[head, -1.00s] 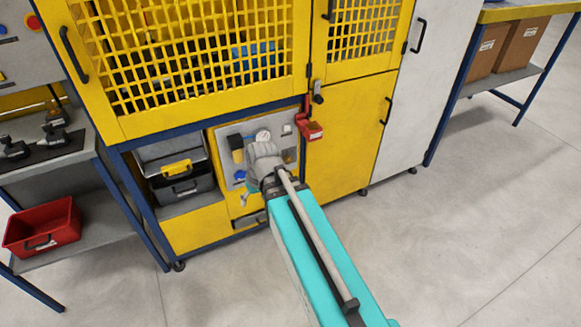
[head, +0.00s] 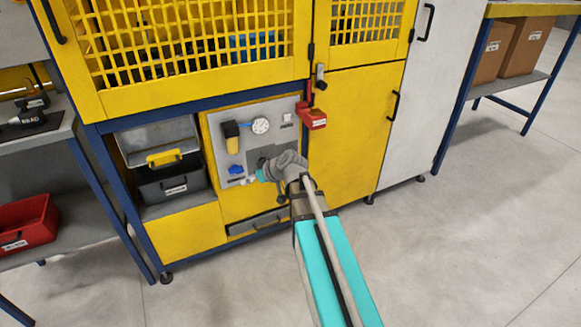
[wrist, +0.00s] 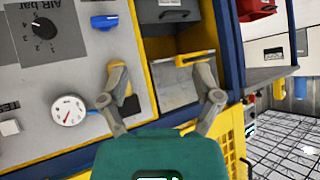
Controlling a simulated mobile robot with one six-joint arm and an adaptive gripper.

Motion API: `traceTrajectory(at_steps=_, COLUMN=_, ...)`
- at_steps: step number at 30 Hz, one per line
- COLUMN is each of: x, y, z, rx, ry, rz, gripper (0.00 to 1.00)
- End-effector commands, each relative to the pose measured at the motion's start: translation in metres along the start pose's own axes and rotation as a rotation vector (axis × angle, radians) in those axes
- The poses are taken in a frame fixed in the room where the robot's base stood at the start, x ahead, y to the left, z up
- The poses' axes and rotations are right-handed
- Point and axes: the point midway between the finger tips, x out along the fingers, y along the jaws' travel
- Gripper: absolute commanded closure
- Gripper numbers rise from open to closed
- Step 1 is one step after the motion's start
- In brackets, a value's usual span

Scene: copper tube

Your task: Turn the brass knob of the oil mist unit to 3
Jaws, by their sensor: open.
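I see no knob that is clearly brass. A black dial knob (wrist: 45,28) sits on a grey plate marked with numbers and "Air bar", upside down at the wrist view's upper left; its exact setting is too small to tell. In the head view my gripper hides it. A unit with a black top and yellow bowl (head: 232,138) is on the panel's left; the bowl (wrist: 122,80) shows partly behind one finger in the wrist view. My gripper (wrist: 160,85) is open and empty, fingers spread in front of the panel's edge; it also shows in the head view (head: 283,165).
Bins (head: 172,185) stand left; a drawer (head: 262,220) is below. The floor right is clear.

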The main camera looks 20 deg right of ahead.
Motion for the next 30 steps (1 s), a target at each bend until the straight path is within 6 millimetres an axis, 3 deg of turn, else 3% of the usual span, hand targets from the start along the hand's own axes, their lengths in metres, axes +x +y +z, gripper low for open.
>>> traceTrajectory(at_steps=1, x=0.011, y=0.013, z=0.009, rx=-0.010, ry=0.033, rz=0.008, gripper=0.18)
traceTrajectory(at_steps=12, x=0.033, y=0.083, z=0.021, rx=-0.094, ry=0.273, rz=0.108, gripper=0.18)
traceTrajectory(at_steps=30, x=0.040, y=0.214, z=0.068, rx=-0.175, ry=0.560, rz=0.408, gripper=0.18)
